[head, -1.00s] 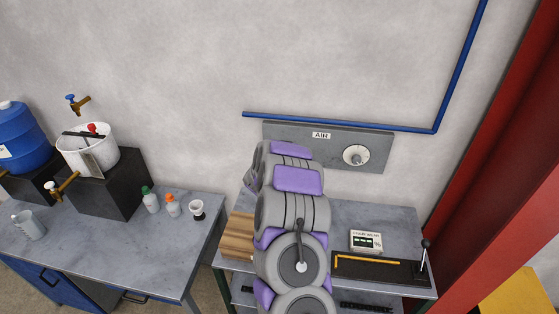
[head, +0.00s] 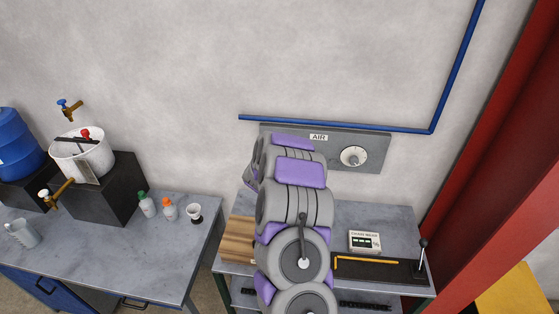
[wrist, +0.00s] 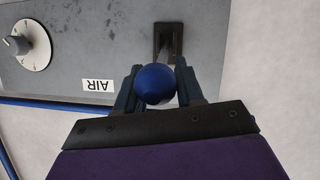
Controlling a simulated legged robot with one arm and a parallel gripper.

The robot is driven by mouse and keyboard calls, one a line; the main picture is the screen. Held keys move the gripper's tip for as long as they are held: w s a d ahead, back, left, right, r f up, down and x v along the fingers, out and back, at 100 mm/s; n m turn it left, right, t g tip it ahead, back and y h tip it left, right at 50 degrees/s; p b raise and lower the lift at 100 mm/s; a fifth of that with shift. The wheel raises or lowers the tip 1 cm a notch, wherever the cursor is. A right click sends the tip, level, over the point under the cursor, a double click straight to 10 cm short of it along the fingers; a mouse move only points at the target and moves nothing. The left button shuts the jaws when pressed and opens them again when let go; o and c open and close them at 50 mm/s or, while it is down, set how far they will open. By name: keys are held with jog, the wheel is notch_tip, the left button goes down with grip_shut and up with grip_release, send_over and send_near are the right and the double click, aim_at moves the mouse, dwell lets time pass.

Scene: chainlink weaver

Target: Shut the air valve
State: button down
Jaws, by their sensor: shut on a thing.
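The air panel (head: 375,140) is a grey plate on the wall with an AIR label (head: 319,137) and a white dial with a knob (head: 354,156). In the wrist view the panel (wrist: 90,75) appears upside down. A lever with a blue ball end (wrist: 156,84) comes out of a dark slotted bracket (wrist: 168,40) on the panel. My gripper (wrist: 157,88) is shut on the blue ball, one finger on each side. In the head view my arm hides the lever and the gripper.
Below the panel is a grey bench with a small meter box (head: 364,242), a black tool with an upright lever (head: 423,250) and a wooden block (head: 238,240). A blue pipe (head: 330,124) runs above the panel. A red column (head: 490,170) stands at right. Another table (head: 110,255) with bottles is at left.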

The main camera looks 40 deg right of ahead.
jog(key=shift+a+f, duration=0.1)
jog(key=shift+f, duration=0.05)
dwell(0.4)
jog(key=c, duration=1.2)
grip_release()
jog(key=o, duration=0.4)
jog(key=shift+w+f, duration=0.1)
jog(key=shift+w, duration=0.05)
jog(key=shift+o, duration=0.2)
jog(key=shift+d, duration=0.2)
jog(key=shift+s+a+r, duration=0.3)
jog(key=shift+a, duration=0.25)
jog(key=b+v, duration=0.1)
jog(key=v, duration=1.5)
jog(key=shift+s+b, duration=0.2)
jog(key=shift+b, duration=0.2)
jog(key=shift+d, duration=0.1)
